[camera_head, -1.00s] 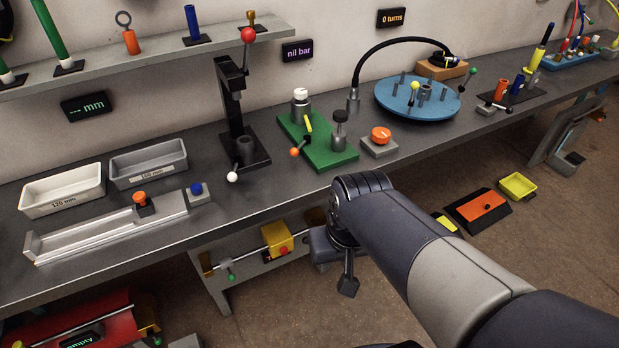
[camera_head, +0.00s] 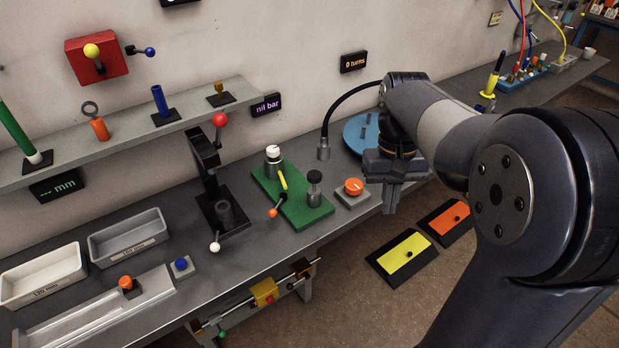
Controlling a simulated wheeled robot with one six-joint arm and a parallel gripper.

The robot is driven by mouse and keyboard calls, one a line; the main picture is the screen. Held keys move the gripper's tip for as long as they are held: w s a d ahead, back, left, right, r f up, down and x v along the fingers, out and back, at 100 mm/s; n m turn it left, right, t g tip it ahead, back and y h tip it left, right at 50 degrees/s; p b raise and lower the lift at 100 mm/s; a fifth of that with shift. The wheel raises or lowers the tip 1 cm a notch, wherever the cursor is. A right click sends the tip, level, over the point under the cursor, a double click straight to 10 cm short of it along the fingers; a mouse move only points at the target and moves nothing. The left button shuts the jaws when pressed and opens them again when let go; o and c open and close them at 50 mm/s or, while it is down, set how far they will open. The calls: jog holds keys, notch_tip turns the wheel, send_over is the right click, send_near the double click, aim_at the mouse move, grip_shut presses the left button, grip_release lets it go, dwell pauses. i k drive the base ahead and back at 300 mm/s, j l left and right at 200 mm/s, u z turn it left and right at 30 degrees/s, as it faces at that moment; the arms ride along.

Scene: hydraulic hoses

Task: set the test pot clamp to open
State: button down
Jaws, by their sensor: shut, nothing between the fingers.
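No label marks the test pot clamp, so I cannot tell for sure which part it is. Below the "nil bar" display (camera_head: 266,105), a green base plate (camera_head: 309,216) carries a grey pot with a white cap (camera_head: 273,160), a black-topped post (camera_head: 314,187) and a yellow lever (camera_head: 283,180). An orange ball (camera_head: 273,212) sits at the plate's front edge. My gripper (camera_head: 388,207) is shut and empty. It points down near the bench's front edge, right of the green plate and apart from it.
An orange knob on a grey box (camera_head: 353,190) stands between plate and gripper. The black press (camera_head: 205,170) with red and white balls stands left of the plate. My arm partly hides the blue disc (camera_head: 357,136). Grey trays (camera_head: 128,238) stand at left.

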aim_at(272, 211)
jog(key=z, duration=0.4)
jog(key=i+z, duration=0.1)
jog(key=z, duration=0.75)
jog(key=i+j+z, duration=0.1)
jog(key=z, duration=0.35)
jog(key=i+j+z, duration=0.1)
jog(key=j+z, duration=0.15)
jog(key=z, duration=0.2)
jog(key=j+u, duration=0.1)
jog(key=u, duration=0.35)
jog(key=j+u, duration=0.15)
jog(key=u, duration=0.8)
jog(key=i+j+u, duration=0.1)
jog(key=u, duration=0.4)
jog(key=i+j+u, duration=0.1)
jog(key=u, duration=0.8)
jog(key=i+u, duration=0.15)
jog(key=u, duration=0.35)
